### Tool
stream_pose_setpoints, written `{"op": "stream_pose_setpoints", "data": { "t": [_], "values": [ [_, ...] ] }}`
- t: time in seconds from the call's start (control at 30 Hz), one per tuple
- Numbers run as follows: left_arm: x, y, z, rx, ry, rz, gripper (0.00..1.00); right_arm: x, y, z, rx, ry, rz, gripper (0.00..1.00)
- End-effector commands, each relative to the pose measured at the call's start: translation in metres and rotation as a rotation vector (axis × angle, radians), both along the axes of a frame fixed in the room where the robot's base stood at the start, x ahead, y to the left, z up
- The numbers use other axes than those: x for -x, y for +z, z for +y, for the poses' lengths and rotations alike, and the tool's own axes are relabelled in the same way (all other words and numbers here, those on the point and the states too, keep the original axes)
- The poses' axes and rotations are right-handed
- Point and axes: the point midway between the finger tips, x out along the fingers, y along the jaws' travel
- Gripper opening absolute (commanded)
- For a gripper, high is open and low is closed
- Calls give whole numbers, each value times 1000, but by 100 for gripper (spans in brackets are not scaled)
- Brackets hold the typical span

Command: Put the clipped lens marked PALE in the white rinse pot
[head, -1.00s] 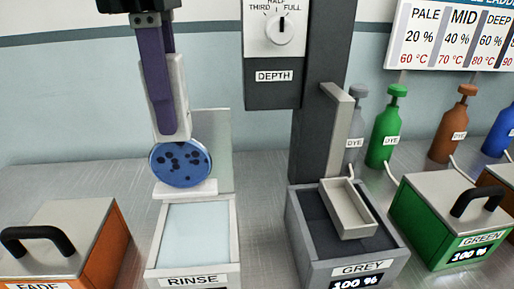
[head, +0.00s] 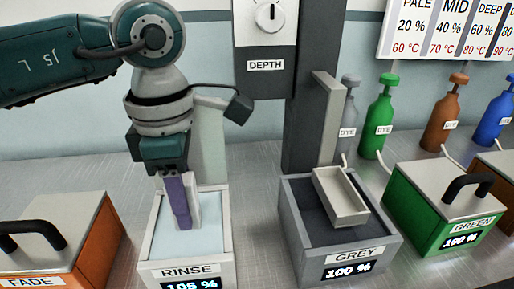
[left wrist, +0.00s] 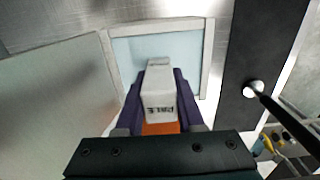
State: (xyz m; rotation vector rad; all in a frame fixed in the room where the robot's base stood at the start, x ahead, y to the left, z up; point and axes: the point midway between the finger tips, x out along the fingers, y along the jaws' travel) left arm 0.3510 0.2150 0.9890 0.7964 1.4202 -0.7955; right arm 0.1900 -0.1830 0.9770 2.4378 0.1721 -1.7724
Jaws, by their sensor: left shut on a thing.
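The white clip (head: 194,209) is held upright between the purple fingers of my left gripper (head: 180,208). Its PALE label shows upside down on the clip in the left wrist view (left wrist: 160,92), between both fingers of the left gripper (left wrist: 160,80). The clip's lower end and the fingertips are down at the pale liquid in the white rinse pot (head: 228,240), inside its walls. The blue lens is hidden in both views now; I cannot see how deep it sits. The rinse pot's rim (left wrist: 207,60) also shows in the left wrist view. My right gripper is out of view.
An orange FADE box (head: 95,240) with a black handle stands left of the pot. A GREY pot (head: 300,235) with a small tray (head: 341,197) stands right, before a dark column. The green box (head: 440,205) and dye bottles are farther right.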

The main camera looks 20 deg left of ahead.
Motion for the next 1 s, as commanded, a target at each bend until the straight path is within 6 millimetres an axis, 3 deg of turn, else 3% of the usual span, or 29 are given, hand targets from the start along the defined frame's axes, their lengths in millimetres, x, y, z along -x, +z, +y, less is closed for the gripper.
{"op": "stream_pose_setpoints", "data": {
  "t": [0.27,0.3,0.53,0.8,1.0],
  "values": [
    [0,-6,0,0,0,0,0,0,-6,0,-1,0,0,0],
    [0,-4,0,0,0,0,41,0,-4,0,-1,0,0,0],
    [0,-3,0,1,0,1,67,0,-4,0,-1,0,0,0],
    [0,-1,0,1,0,1,67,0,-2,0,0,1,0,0],
    [-2,23,0,0,-1,-6,67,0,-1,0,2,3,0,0]
  ]
}}
